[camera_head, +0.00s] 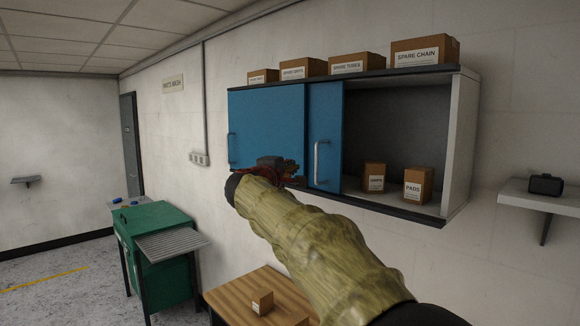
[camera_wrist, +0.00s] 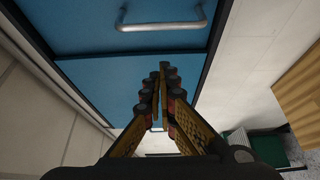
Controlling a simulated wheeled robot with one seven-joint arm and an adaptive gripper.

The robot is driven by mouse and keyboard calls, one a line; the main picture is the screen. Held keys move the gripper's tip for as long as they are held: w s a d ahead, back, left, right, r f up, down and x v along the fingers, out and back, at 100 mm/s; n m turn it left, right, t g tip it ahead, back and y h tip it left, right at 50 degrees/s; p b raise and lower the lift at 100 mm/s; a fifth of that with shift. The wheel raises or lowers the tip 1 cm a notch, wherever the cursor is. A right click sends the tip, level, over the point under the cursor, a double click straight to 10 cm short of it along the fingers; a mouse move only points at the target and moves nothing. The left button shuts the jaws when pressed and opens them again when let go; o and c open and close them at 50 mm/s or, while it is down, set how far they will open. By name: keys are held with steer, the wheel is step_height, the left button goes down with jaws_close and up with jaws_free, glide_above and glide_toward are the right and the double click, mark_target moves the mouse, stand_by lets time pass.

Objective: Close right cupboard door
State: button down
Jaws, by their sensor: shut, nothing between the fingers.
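A wall cupboard (camera_head: 460,140) has two blue sliding doors. The left door (camera_head: 265,115) covers the left part. The right door (camera_head: 328,110) is slid left, with a narrow strip showing beside the left door, so the right part of the cupboard stands open. The right door's silver bar handle (camera_head: 316,160) is upright and also shows at the top of the wrist view (camera_wrist: 165,24). My gripper (camera_head: 291,168) is shut and empty, just left of that handle in the picture. In the wrist view its fingers (camera_wrist: 160,72) lie before the blue panels; contact cannot be told.
Boxes marked gears or similar (camera_head: 374,177) and pads (camera_head: 418,185) stand inside the open part. Several cartons (camera_head: 425,52) sit on top. A wooden table (camera_head: 240,298) with a small box, a green cabinet (camera_head: 160,250) and a right shelf (camera_head: 545,200) are nearby.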

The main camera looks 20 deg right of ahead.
steer(key=w+d, duration=0.2)
steer(key=d, duration=0.4)
steer(key=shift+w+d+p, duration=0.15)
steer(key=shift+d+p, duration=0.1)
steer(key=shift+p, duration=0.1)
steer(key=shift+f, duration=0.1)
stand_by(0.4)
steer(key=s+d+b, duration=0.2)
steer(key=s+d, duration=0.1)
steer(key=s, duration=0.7)
steer(key=s+d+b, duration=0.1)
steer(key=s+d, duration=0.3)
steer(key=s, duration=0.6)
steer(key=s+d+b, duration=0.2)
steer(key=s+d, duration=0.1)
steer(key=s, duration=0.7)
steer(key=shift+d+b, duration=0.35)
steer(key=shift+d, duration=0.05)
